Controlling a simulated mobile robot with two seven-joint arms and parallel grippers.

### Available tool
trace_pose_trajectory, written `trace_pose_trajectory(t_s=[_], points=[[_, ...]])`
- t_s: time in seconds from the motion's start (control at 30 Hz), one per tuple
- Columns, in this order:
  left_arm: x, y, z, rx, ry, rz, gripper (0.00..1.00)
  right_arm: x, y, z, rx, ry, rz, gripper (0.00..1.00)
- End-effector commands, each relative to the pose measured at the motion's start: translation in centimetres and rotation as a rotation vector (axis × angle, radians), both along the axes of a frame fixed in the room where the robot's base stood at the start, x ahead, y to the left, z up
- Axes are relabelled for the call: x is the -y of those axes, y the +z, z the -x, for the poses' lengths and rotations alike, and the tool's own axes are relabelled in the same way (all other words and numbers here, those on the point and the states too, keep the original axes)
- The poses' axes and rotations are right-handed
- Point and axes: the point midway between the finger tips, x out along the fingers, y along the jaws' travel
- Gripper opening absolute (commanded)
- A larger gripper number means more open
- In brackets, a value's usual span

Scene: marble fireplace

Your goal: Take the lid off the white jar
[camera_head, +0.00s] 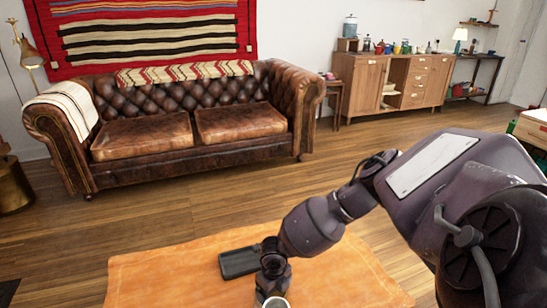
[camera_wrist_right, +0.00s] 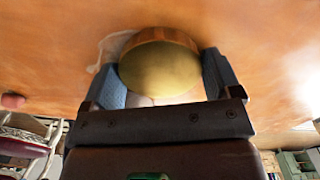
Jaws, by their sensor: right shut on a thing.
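The round lid (camera_wrist_right: 160,68), with a yellowish flat face and a wood-brown rim, sits between the two blue-grey fingers of my right gripper (camera_wrist_right: 165,85) in the right wrist view. The gripper is shut on it. A pale patch shows beside and just below the lid, perhaps the white jar, mostly hidden; I cannot tell whether lid and jar touch. In the head view my right arm reaches down over the orange table. A white round rim (camera_head: 273,303) is cut by the bottom edge there; I cannot tell if it is the jar. My left gripper is not in view.
The orange tabletop (camera_head: 160,280) is mostly clear. A dark box-like shape (camera_head: 239,262) shows beside my right wrist; I cannot tell what it is. A brown leather sofa (camera_head: 190,130) and a wooden cabinet (camera_head: 365,88) stand farther back, with open floor between.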

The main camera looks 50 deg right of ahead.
Motion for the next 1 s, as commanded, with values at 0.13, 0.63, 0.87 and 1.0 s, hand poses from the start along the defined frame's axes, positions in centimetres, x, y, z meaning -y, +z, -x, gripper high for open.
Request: trace_pose_trajectory(t_s=[0.13, 0.63, 0.87, 1.0], points=[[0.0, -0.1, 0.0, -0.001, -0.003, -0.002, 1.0, 0.0, -0.2, 0.1, -0.002, 0.0, 0.0, 0.99], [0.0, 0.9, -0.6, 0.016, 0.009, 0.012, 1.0, 0.0, 2.9, -0.2, 0.006, 0.001, 0.0, 1.0], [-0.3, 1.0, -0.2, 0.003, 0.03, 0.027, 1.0, 0.0, 7.6, -0.2, 0.008, 0.0, -0.001, 1.0], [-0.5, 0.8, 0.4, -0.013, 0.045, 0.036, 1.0, 0.0, 9.9, -0.1, 0.006, 0.001, 0.0, 1.0]])
